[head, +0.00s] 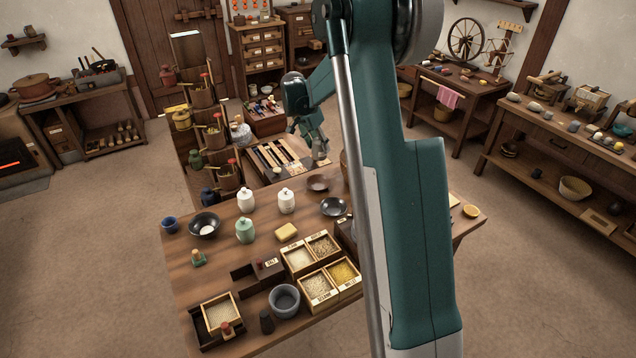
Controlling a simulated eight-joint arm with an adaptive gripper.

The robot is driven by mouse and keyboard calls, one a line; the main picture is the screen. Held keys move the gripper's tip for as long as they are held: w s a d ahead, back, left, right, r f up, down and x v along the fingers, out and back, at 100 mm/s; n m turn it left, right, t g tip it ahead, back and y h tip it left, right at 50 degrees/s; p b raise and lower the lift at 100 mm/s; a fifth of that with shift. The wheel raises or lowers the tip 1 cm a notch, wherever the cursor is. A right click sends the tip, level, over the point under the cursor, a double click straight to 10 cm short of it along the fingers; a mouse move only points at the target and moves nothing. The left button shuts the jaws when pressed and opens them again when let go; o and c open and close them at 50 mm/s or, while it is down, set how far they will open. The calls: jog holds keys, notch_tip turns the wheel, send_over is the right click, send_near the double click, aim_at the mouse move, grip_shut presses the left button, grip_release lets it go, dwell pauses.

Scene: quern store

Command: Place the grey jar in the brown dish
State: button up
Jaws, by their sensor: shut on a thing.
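My gripper (318,150) is above the far side of the wooden table, its fingers pointing down. The brown dish (317,183) is a small, shallow, dark brown dish at the table's far edge. In the picture it lies just below the held jar, with a gap between them. The dish looks empty.
Two white lidded jars (286,201), a pale green jar (245,231) and a black bowl (333,207) stand near the dish. A butter-yellow block (287,232) and grain boxes (322,245) are nearer. My arm hides the table's right part.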

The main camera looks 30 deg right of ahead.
aim_at(317, 154)
jog(key=f, duration=0.4)
jog(key=shift+w+a, duration=0.3)
jog(key=shift+f, duration=0.55)
notch_tip(317, 154, down, 6)
jog(key=b, duration=0.1)
jog(key=shift+f, duration=0.15)
jog(key=shift+f+b, duration=0.35)
jog(key=shift+f, duration=1.5)
jog(key=shift+f, duration=0.1)
